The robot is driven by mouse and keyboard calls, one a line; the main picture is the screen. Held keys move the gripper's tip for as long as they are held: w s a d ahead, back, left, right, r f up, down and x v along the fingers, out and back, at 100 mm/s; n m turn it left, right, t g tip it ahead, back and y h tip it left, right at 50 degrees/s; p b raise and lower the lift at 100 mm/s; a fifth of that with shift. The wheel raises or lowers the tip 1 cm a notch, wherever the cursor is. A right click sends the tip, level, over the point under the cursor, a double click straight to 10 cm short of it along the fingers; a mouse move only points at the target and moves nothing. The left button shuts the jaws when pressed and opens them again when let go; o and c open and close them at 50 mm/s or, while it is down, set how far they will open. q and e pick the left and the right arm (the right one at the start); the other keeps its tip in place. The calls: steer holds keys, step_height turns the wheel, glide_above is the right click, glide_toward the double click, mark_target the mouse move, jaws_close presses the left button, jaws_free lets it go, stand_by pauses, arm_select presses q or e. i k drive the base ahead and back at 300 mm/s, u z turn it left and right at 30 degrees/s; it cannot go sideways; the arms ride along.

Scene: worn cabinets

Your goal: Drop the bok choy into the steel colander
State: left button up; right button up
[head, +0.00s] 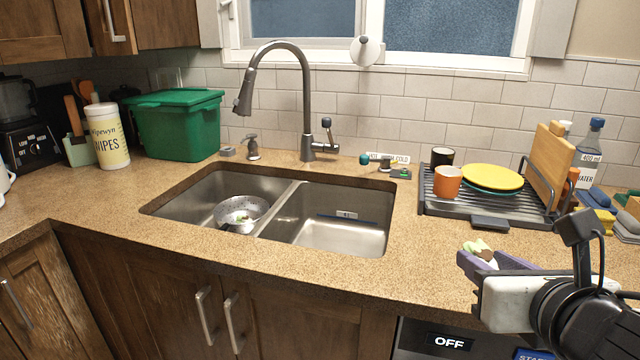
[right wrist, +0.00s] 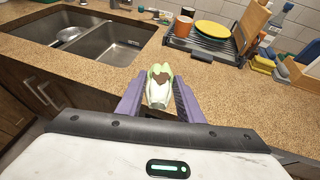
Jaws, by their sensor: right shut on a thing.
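The bok choy (head: 478,249) is pale green and white with a brown patch. My right gripper (head: 488,262) is shut on it, above the counter's front edge at the right. In the right wrist view the bok choy (right wrist: 160,88) sits between the purple fingers of my right gripper (right wrist: 158,98). My left gripper is not in view.
A dish rack (head: 440,205) with plates and cups stands at the right. A green bin (head: 178,128) stands behind left. The front counter strip is clear.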

mark_target(247, 217)
steer(key=z, duration=0.45)
steer(key=k, duration=0.2)
steer(key=u, duration=1.9)
steer(key=i, duration=2.15)
steer(key=z, duration=0.85)
